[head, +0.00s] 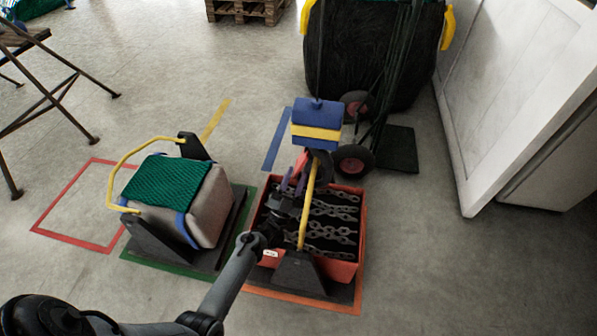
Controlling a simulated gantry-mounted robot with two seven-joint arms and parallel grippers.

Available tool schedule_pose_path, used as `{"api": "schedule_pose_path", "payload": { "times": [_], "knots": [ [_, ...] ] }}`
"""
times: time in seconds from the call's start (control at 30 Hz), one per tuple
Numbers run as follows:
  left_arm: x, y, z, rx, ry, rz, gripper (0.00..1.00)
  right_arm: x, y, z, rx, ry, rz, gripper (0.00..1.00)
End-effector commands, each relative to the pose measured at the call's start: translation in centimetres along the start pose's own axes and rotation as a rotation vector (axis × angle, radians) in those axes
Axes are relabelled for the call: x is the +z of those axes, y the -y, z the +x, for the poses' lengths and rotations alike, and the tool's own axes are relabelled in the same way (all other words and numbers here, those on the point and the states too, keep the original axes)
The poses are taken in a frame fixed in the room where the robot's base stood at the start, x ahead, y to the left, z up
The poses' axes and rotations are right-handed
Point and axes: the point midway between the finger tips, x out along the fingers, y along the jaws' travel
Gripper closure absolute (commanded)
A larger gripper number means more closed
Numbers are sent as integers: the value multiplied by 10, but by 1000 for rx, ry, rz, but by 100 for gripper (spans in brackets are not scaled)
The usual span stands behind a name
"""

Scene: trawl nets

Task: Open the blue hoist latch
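A blue hoist block (316,112) with a yellow band hangs above the orange crate. A dark hook (325,165) shows under it, close to the crate's yellow handle (309,205). A small red part (301,161) sits beside the hook on its left. I cannot make out a separate blue latch. My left gripper (293,181) is just below and left of the hook, its two purplish fingers pointing up and a little apart. It seems to hold nothing; whether it touches the red part is unclear. My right gripper is not in view.
The orange crate (345,266) holds rows of dark chain-like links. Left of it stands a grey block (208,208) with green netting (167,190) and a yellow handle. A hand truck (397,150) and black bag (365,50) stand behind. Floor at right is clear.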

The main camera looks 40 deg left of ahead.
Motion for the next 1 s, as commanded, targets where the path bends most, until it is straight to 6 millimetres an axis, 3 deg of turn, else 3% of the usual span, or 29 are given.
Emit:
{"api": "schedule_pose_path", "payload": {
  "times": [0.2, 0.6, 0.83, 1.0],
  "knots": [
    [0, 0, 21, -1, -1, 0, 64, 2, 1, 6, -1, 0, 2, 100],
    [0, 0, 27, 1, 0, -1, 64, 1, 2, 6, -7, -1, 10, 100],
    [0, 0, 27, 0, 0, 0, 98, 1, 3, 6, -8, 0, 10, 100],
    [0, 0, 26, 0, 0, 0, 100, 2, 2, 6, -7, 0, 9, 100]
  ]
}}
